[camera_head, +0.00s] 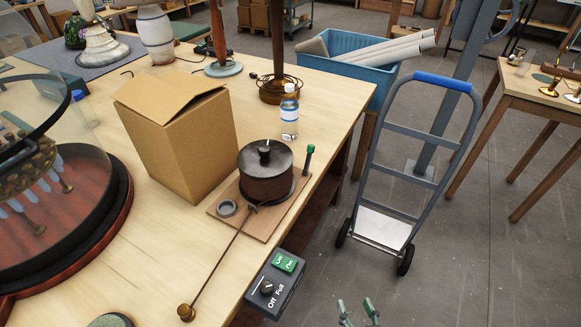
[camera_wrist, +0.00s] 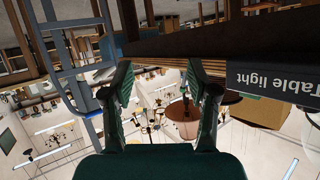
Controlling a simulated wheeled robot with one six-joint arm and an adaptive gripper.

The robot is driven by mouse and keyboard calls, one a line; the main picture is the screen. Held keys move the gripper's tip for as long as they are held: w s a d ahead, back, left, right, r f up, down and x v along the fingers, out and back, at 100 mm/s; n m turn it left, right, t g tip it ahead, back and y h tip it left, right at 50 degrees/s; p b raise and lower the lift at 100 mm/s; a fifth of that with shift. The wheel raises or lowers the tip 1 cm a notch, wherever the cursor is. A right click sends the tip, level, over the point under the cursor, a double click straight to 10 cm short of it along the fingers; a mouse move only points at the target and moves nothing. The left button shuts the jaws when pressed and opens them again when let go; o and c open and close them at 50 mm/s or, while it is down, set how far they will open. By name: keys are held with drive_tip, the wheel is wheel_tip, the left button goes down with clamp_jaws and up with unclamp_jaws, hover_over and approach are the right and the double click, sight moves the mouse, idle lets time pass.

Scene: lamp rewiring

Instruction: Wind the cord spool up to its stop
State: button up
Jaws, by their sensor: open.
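The cord spool (camera_head: 267,185) is a dark reddish drum with a black top and centre knob, on a small wooden board (camera_head: 240,222) near the table's right edge. A dark upright handle with a green top (camera_head: 309,160) stands at the spool's right. A thin cord (camera_head: 222,262) runs from the spool towards the front edge, to a brass piece (camera_head: 186,312). My gripper (camera_head: 358,313) shows only its green fingertips at the bottom, below and right of the spool and clear of the table. In the wrist view my gripper (camera_wrist: 160,82) is open and empty.
A switch box (camera_head: 273,285) sits at the table's front right edge. A cardboard box (camera_head: 182,130) stands close behind the spool, with a bottle (camera_head: 289,115) nearby. A hand truck (camera_head: 405,165) stands on the floor to the right. Open floor lies before it.

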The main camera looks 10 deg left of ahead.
drive_tip(key=w+a+r+n+g+y, duration=0.1)
drive_tip(key=w+a+r, duration=0.15)
drive_tip(key=w, duration=0.35)
drive_tip(key=w+a+r+n+y, duration=0.1)
drive_tip(key=w+a+r+y, duration=0.15)
drive_tip(key=w, duration=0.25)
drive_tip(key=n+g+y, duration=0.5)
drive_tip(key=n, duration=0.3)
approach(269, 151)
drive_tip(key=shift+h, duration=0.35)
drive_tip(key=x, duration=1.1)
drive_tip(key=shift+a+r, duration=0.2)
drive_tip(key=shift+a, duration=0.1)
clamp_jaws()
